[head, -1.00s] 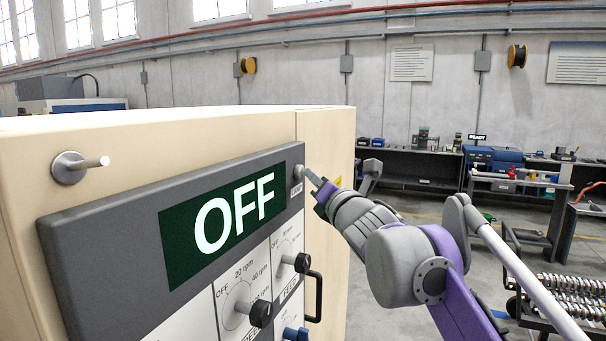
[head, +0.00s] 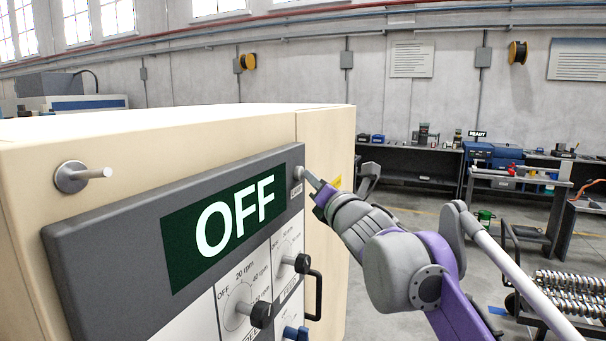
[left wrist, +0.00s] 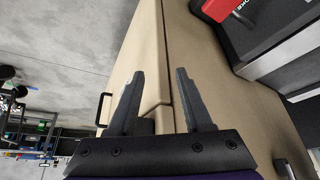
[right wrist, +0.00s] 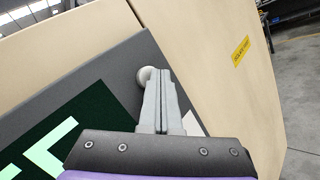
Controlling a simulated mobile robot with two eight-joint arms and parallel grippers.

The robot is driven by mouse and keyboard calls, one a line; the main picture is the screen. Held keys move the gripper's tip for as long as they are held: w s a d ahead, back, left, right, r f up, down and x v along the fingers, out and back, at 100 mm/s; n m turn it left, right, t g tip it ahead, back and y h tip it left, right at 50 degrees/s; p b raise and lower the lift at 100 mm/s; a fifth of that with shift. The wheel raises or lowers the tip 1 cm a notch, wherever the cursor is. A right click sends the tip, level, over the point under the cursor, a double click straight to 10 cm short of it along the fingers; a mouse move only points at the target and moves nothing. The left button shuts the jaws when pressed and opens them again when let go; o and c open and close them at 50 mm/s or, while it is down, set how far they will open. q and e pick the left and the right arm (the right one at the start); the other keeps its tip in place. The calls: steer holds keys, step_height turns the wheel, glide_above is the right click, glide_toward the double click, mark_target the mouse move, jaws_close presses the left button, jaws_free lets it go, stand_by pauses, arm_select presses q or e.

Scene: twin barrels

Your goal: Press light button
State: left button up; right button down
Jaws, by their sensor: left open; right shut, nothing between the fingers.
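The light button is a small round pale knob (head: 299,173) at the upper right corner of the grey control panel (head: 110,228), above a small label too blurred to read. It also shows in the right wrist view (right wrist: 147,75). My right gripper (head: 311,177) is shut and empty, its fingertips right at the button and partly covering it. I cannot tell whether they touch it. The panel display (head: 225,225) reads OFF. My left gripper (left wrist: 160,71) is open and empty, over a beige cabinet surface, and is out of the head view.
Dials (head: 240,308) and a black handle (head: 317,295) sit below the display. A metal peg (head: 80,176) sticks out of the beige cabinet (head: 150,125) at the left. Workbenches (head: 420,165) stand along the back wall. Open floor lies right of the cabinet.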

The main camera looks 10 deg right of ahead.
steer(key=s+d, duration=0.3)
steer(key=d, duration=0.2)
steer(key=shift+s+b, duration=0.2)
steer(key=shift+b, duration=0.1)
stand_by(1.5)
